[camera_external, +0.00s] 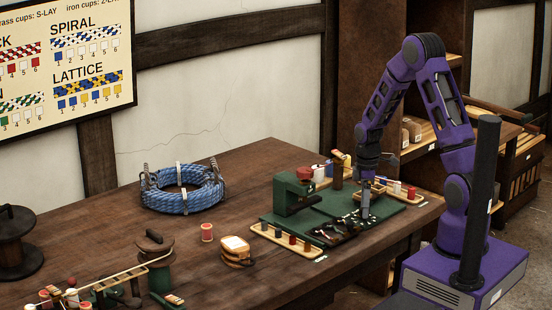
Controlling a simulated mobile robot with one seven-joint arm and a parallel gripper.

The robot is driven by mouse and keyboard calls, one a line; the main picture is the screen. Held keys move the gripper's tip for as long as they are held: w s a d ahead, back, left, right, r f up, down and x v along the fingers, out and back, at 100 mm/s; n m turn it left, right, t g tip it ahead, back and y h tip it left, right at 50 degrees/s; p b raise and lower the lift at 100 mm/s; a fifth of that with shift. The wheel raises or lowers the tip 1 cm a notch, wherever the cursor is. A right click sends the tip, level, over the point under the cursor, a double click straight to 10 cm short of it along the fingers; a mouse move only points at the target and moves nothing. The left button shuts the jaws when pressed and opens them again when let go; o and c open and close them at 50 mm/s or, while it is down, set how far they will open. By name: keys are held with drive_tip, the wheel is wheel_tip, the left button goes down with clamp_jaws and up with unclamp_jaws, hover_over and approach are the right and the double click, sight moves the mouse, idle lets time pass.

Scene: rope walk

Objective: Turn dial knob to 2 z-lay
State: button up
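My gripper (365,214) points straight down to the right of the machine, close above the mat and a dark tray of small parts (335,231). It is apart from the red top. Its fingers are too small to show whether they are open or shut.
A wooden strip with several coloured spools (288,241) lies in front of the machine; another peg strip (405,192) lies at right. A blue rope coil (183,187), red spool (207,233) and wooden blocks (236,250) are leftward. A pattern board (66,65) hangs on the wall.

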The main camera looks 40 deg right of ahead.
clamp_jaws()
drive_tip(key=shift+m, duration=0.3)
drive_tip(key=m, duration=0.3)
drive_tip(key=shift+m, duration=0.3)
drive_tip(key=m, duration=0.3)
drive_tip(key=shift+m, duration=0.4)
drive_tip(key=m, duration=0.4)
drive_tip(key=shift+r, duration=0.1)
drive_tip(key=shift+m, duration=1.8)
